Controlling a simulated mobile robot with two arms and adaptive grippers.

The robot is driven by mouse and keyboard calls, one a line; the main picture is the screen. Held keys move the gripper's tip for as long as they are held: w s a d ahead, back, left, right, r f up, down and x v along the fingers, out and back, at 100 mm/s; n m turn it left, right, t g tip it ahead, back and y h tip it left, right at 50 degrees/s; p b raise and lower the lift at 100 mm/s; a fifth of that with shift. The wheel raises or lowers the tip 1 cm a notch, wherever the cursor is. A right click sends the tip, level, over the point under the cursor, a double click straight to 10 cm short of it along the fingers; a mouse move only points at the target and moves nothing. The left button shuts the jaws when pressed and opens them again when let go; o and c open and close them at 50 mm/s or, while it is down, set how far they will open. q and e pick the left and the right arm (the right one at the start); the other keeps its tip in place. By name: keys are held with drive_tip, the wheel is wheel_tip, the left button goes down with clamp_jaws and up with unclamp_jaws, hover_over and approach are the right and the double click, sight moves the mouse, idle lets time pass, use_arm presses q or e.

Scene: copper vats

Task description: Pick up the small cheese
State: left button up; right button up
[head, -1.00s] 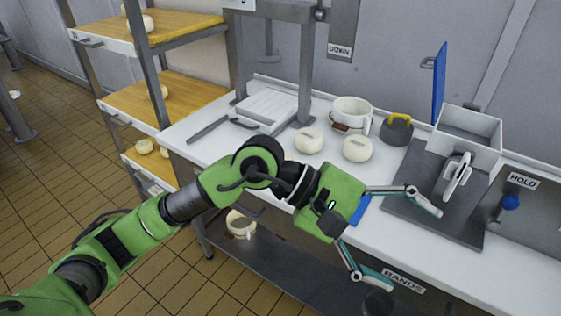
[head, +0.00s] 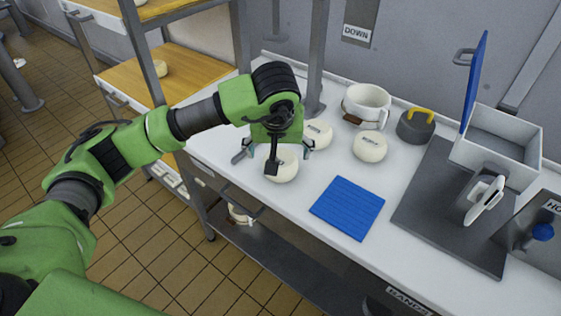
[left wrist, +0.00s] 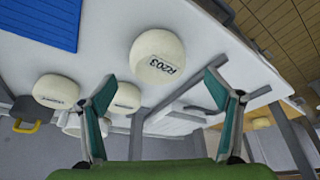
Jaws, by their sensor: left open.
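Three pale round cheeses are on the white counter. The front cheese (head: 284,170) is partly hidden by my left gripper; in the left wrist view this cheese (left wrist: 155,50) reads R203. A second cheese (head: 319,133) is just behind it, and a third cheese (head: 370,146) is to the right. They look close in size, so I cannot tell which is the small one. My left gripper (head: 277,152) is open and empty, pointing down at the front cheese. In the left wrist view its fingertips (left wrist: 160,78) are apart, with that cheese ahead between them. My right gripper is not in view.
A blue mat (head: 348,208) lies flat to the right of the front cheese. A white pot (head: 367,101), a dark weight with a yellow handle (head: 415,126) and an open box with a blue lid (head: 497,138) stand behind. A wooden-shelved rack (head: 190,72) is at the left.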

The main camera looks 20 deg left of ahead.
sight(280, 160)
use_arm(q)
drive_tip(key=shift+x, duration=0.75)
drive_tip(key=shift+d+f, duration=0.1)
drive_tip(key=shift+f, duration=0.15)
drive_tip(key=p+x, duration=0.1)
drive_tip(key=x, duration=0.2)
drive_tip(key=shift+w+f+p, duration=0.1)
drive_tip(key=shift+f+p, duration=0.2)
drive_tip(key=shift+p, duration=0.1)
drive_tip(key=shift+w+f, duration=0.25)
drive_tip(key=shift+f, duration=0.2)
drive_tip(key=shift+r, duration=0.1)
drive_tip(key=c, duration=1.5)
